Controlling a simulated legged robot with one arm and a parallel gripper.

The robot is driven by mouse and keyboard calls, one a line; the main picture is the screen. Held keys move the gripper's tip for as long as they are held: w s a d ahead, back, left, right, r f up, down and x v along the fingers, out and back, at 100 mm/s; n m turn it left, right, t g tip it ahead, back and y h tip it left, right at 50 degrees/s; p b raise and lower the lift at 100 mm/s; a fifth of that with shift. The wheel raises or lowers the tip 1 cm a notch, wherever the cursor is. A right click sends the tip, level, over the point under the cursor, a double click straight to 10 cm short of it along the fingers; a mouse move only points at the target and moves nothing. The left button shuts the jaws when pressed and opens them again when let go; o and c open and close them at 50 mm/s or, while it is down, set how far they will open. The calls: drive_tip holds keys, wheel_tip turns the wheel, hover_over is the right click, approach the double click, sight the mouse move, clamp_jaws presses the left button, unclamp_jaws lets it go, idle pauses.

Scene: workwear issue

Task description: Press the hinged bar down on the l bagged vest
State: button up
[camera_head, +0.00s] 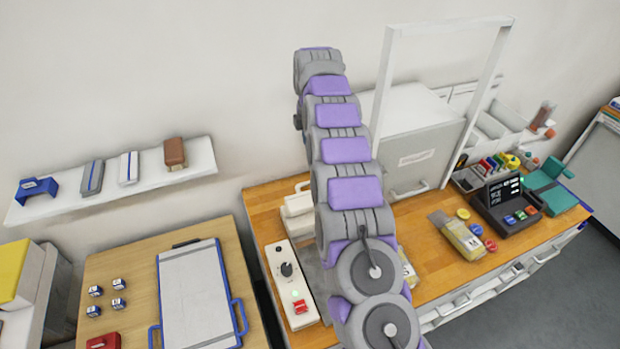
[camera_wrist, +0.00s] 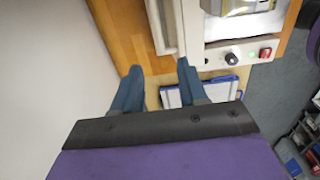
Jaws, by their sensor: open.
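The sealer's white control box (camera_head: 292,285), with a dark knob and a red switch, stands on the wooden worktop left of my arm. A cream bar-like part (camera_head: 297,204) shows at its back and looks raised; my arm hides much of the sealer. In the wrist view, the pale bar (camera_wrist: 163,25) runs along the sealer's left side, and a clear bag with yellow (camera_wrist: 240,6) lies on its bed, cut by the frame top; its size is unreadable. My gripper (camera_wrist: 157,80) is open and empty, apparently apart from the bar. The head view hides the gripper.
A bagged yellow item (camera_head: 457,236) lies right of my arm; another (camera_head: 408,268) is partly hidden behind it. A white frame (camera_head: 445,28) stands over a grey cabinet (camera_head: 412,150). A clipboard-like board (camera_head: 197,300) lies on the left table; a shelf (camera_head: 120,184) hangs above.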

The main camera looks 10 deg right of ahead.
wheel_tip(320, 180, down, 16)
drive_tip(key=shift+w+d+r, duration=0.1)
drive_tip(key=shift+w, duration=0.05)
idle(0.3)
drive_tip(key=shift+c, duration=0.3)
clamp_jaws()
idle(0.3)
